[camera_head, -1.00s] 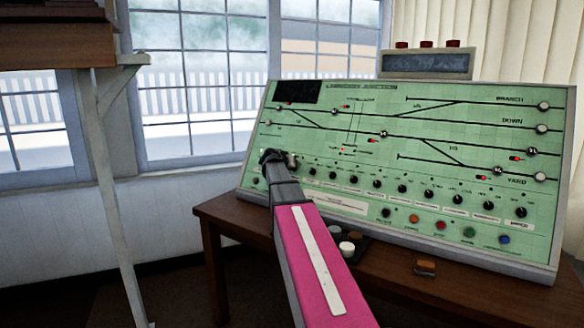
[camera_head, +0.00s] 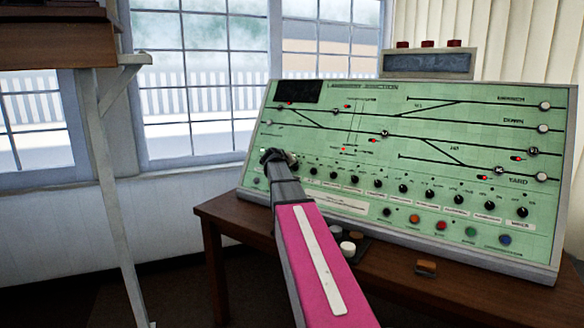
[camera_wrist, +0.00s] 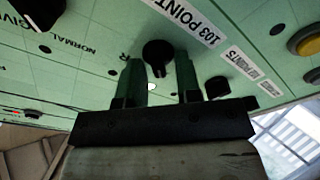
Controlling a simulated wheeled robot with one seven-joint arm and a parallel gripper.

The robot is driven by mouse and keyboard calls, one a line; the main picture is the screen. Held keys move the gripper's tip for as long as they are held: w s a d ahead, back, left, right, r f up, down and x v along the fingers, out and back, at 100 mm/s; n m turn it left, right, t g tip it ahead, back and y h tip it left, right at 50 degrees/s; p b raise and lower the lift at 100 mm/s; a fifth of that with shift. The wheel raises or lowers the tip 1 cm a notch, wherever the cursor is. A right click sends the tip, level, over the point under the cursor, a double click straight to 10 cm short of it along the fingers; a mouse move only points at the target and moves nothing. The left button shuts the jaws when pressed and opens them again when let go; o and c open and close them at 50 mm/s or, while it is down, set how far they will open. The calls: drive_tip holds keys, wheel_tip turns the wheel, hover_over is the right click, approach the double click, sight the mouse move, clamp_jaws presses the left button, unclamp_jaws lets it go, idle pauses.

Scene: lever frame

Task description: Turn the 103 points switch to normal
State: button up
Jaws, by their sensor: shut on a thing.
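The 103 points switch is a round black knob (camera_wrist: 157,52) on the green panel, beside a white label reading "103 POINT" (camera_wrist: 185,20) in the wrist view. A small white mark shows on its lower edge. My gripper (camera_wrist: 158,70) has one finger on each side of the knob and is shut on it. The printed word "NORMAL" and a letter "R" lie to the left of the knob. In the head view my gripper (camera_head: 272,156) is at the left end of the panel's knob row and hides the switch.
The sloping green control panel (camera_head: 300,118) stands on a brown table (camera_head: 235,222). More black knobs (camera_head: 378,183) run to the right along the row. Coloured buttons (camera_head: 440,226) sit below them. A small brown block (camera_head: 426,267) lies on the table in front.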

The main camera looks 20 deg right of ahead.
drive_tip(key=o, duration=0.6)
drive_tip(key=shift+c, duration=0.2)
drive_tip(key=shift+s+a, duration=0.1)
drive_tip(key=v, duration=1)
drive_tip(key=shift+s+a+r, duration=0.15)
drive_tip(key=shift+s+a, duration=0.05)
